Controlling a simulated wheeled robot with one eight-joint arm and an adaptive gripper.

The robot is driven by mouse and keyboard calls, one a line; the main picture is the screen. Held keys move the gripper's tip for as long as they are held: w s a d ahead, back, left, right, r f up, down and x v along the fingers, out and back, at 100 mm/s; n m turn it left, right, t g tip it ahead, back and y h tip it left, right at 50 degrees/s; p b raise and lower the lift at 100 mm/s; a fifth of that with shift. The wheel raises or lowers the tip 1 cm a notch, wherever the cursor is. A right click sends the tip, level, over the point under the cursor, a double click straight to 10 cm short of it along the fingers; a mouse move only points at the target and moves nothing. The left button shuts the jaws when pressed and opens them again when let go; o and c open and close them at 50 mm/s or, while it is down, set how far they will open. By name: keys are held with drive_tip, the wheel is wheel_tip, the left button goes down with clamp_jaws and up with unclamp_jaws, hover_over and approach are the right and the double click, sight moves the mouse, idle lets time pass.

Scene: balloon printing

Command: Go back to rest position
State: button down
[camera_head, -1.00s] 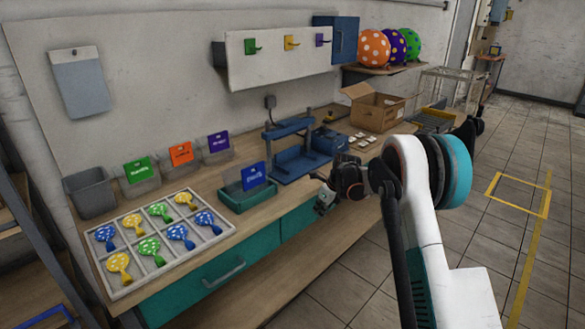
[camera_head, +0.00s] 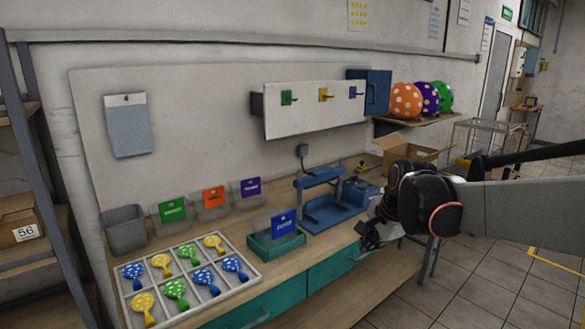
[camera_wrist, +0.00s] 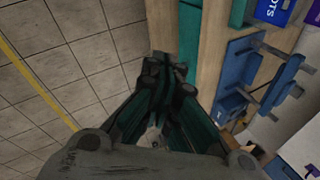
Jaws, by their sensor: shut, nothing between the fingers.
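My gripper (camera_wrist: 168,72) is shut and empty in the wrist view, its dark fingertips meeting above the floor beside the bench's front edge. In the head view my gripper (camera_head: 370,240) is small and partly hidden by my dark wrist, in front of the workbench (camera_head: 262,272) at its right part. It touches nothing that I can see. My arm reaches in from the right edge of the head view.
A white tray (camera_head: 240,293) of several dotted balloons lies on the bench's left. A green bin (camera_head: 275,245) and a blue press (camera_head: 325,212) stand right of it. A cardboard box (camera_head: 395,150) stands farther back. Floor (camera_head: 465,285) in front is clear.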

drive_tip(key=s+f+n+t+h, duration=0.1)
drive_tip(key=s+n+t, duration=0.1)
drive_tip(key=s+n, duration=1.2)
drive_tip(key=s, duration=1.3)
drive_tip(key=shift+s+d+f, duration=0.2)
drive_tip(key=shift+d+f, duration=0.05)
drive_tip(key=shift+f, duration=0.15)
